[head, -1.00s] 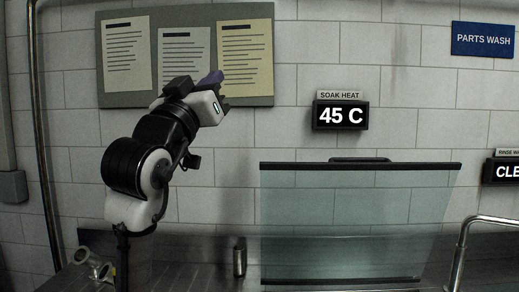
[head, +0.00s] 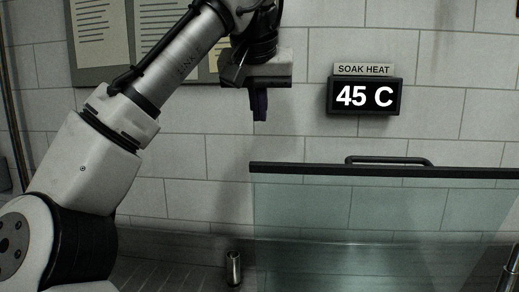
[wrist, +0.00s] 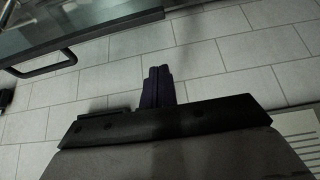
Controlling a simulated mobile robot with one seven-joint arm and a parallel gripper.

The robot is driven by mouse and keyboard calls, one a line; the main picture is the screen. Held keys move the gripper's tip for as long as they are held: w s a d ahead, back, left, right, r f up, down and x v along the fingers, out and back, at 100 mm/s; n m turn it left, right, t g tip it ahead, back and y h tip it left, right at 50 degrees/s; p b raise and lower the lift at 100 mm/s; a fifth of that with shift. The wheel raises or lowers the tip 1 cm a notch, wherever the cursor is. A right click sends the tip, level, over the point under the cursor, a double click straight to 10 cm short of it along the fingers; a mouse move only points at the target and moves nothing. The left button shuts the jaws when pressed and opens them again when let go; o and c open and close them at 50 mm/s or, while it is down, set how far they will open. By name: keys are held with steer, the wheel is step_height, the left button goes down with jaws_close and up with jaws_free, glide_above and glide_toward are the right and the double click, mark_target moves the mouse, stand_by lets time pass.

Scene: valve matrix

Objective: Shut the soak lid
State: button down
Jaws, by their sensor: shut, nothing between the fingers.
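The soak lid (head: 375,220) is a clear greenish glass panel with a black top edge, standing raised and open in the head view. Its black bar handle (head: 388,160) sits on the top edge. In the wrist view the lid's edge (wrist: 110,24) and handle (wrist: 45,67) show at the upper left. My gripper (head: 260,115) points down, up and to the left of the lid and apart from it. Its dark purple fingers also show in the wrist view (wrist: 158,75), together, with nothing between them.
The SOAK HEAT display (head: 364,95) reads 45 C on the tiled wall behind the lid. A board with paper sheets (head: 100,40) hangs behind my arm. A small metal cylinder (head: 233,268) stands on the steel surface left of the lid. A metal rail (head: 511,270) shows at the lower right.

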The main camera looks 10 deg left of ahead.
mark_target(260, 166)
steer(key=f+p, duration=0.1)
steer(key=f, duration=0.1)
steer(key=w+f+p, duration=0.1)
steer(key=f, duration=0.2)
steer(key=w+f, duration=0.1)
steer(key=f, duration=0.2)
steer(key=shift+w+a+p, duration=0.1)
steer(key=shift+w+p, duration=0.15)
steer(key=shift+p, duration=0.15)
steer(key=shift+s+f, duration=0.25)
steer(key=shift+s, duration=0.3)
steer(key=shift+s+f, duration=0.1)
steer(key=shift+f, duration=0.1)
